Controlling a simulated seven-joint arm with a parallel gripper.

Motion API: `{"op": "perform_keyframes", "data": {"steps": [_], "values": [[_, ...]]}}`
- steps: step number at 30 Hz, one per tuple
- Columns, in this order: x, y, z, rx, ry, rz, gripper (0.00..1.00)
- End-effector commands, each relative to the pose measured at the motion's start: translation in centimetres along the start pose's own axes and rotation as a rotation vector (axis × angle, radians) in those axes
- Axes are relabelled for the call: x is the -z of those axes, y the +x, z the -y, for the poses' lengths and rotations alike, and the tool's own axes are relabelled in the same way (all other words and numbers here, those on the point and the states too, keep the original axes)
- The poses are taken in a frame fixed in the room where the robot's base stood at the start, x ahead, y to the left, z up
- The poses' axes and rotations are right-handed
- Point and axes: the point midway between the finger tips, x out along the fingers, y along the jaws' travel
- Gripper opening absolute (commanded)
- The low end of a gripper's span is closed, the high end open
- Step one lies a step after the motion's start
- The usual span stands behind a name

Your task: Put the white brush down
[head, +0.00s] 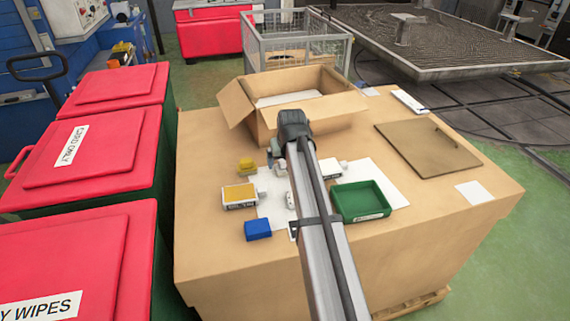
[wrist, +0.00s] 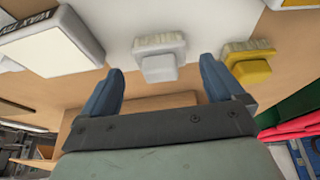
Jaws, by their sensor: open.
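The white brush (wrist: 160,60) stands bristles down on the white sheet (wrist: 115,22) in the wrist view, its block-shaped handle toward me. In the head view only a small pale part of it (head: 281,165) shows beside my arm. My gripper (wrist: 155,66) is open, with one blue finger on each side of the brush handle and visible gaps between. It holds nothing. In the head view my gripper (head: 274,157) is low over the far edge of the sheet, partly hidden by my arm.
A yellow brush (wrist: 250,65) stands close to one finger. A white labelled tin (wrist: 60,40) lies on the other side. A yellow-topped tin (head: 239,194), blue block (head: 258,229) and green tray (head: 361,201) are nearer. An open carton (head: 256,126) stands just behind.

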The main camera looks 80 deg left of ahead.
Motion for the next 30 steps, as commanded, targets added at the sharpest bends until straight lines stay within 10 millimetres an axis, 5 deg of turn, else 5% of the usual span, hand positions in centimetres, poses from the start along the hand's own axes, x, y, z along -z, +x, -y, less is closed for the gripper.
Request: {"op": "perform_keyframes", "data": {"steps": [9, 15, 30], "values": [[-0.1, -6.0, 0.0, 0.0, 0.0, -0.002, 0.95], [0.0, -8.1, 0.0, 0.0, 0.0, -0.001, 0.95], [0.0, -8.7, 0.0, 0.0, 0.0, 0.0, 0.95]]}}
